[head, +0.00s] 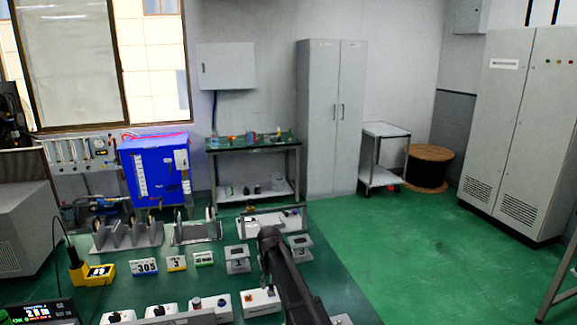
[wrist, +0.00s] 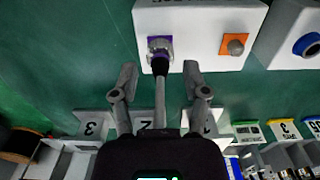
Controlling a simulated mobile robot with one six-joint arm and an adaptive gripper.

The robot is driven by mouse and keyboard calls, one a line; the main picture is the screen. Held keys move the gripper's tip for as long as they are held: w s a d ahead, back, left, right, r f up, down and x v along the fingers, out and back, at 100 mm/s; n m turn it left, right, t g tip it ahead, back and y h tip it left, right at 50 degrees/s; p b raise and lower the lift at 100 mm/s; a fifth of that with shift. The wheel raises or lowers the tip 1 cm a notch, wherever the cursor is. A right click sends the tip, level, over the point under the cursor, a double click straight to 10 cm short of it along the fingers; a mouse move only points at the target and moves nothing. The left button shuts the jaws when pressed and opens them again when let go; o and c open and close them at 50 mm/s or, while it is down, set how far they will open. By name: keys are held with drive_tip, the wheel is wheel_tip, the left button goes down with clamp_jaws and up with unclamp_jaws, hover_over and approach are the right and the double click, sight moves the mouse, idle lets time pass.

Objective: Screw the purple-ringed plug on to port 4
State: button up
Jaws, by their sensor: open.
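In the wrist view a black plug with a purple ring (wrist: 160,61) sits at a metal connector on a purple square (wrist: 151,42) on a white box (wrist: 195,12). Its grey cable runs back between the fingers of my gripper (wrist: 160,78). My gripper is open, with one finger on each side of the cable and plug, apparently touching neither. The same box has an orange square (wrist: 227,49) with a grey knob-like fitting. I cannot read a port number 4 in either view. In the head view my dark arm (head: 287,275) hides part of the bench near a white box (head: 262,303).
Grey stands numbered 3 (wrist: 92,127), 2 and 1 stand behind my gripper. Another white box with a blue-ringed fitting (wrist: 307,44) is at the right. The green bench (head: 340,275) also holds slotted racks (head: 127,237) and a yellow device (head: 92,273).

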drive_tip(key=shift+f+b, duration=0.4)
drive_tip(key=shift+f, duration=0.2)
idle(0.9)
clamp_jaws()
drive_tip(key=shift+r, duration=0.2)
drive_tip(key=shift+r+p, duration=0.35)
drive_tip(key=shift+p, duration=0.25)
drive_tip(key=shift+r+p, duration=0.7)
drive_tip(key=shift+r+p, duration=1.7)
drive_tip(key=shift+r, duration=0.05)
